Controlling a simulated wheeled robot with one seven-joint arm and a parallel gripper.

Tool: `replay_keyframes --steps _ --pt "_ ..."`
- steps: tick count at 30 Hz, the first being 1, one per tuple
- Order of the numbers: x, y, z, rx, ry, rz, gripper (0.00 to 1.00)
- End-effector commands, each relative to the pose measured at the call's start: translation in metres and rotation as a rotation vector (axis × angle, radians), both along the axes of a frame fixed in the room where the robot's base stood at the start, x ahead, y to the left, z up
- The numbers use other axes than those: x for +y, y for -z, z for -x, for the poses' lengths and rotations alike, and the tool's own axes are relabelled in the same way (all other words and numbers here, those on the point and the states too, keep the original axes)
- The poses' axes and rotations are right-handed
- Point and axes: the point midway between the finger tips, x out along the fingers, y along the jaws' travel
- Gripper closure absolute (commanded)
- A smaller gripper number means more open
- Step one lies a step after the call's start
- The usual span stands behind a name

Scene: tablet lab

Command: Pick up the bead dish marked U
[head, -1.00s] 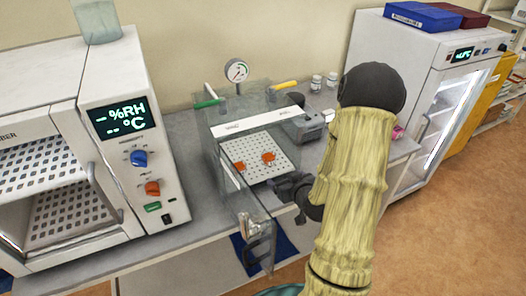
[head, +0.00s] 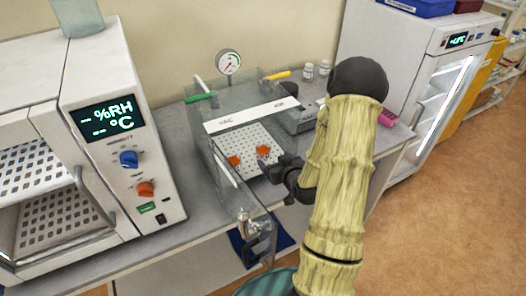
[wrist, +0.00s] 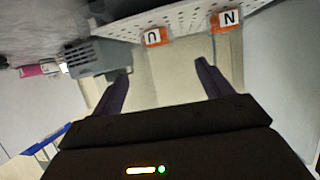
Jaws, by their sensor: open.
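Two orange-marked dishes stand on the white perforated shelf (head: 250,138) inside the clear chamber. The dish marked U (wrist: 153,38) is on the left in the wrist view, and appears to be the right dish (head: 264,151) in the head view. The other dish (wrist: 227,19) is marked N and appears to be the left one (head: 234,160) in the head view. My gripper (wrist: 162,68) is open and empty. In the head view my gripper (head: 276,168) is at the shelf's near right, close to the right dish but apart from it.
The clear chamber door (head: 256,228) stands open at the front. A grey device (head: 300,118) is right of the chamber and shows at left in the wrist view (wrist: 95,55). A pink box (head: 389,116) lies further right. A large oven (head: 120,150) stands left.

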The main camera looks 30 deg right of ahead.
Motion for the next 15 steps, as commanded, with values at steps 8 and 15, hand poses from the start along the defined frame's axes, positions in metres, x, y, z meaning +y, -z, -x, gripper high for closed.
replay_keyframes --steps 8,15 --pt "-0.005 0.016 -0.043 0.001 0.005 -0.001 0.22" --pt "-0.006 0.029 -0.075 0.001 0.002 0.000 0.22"
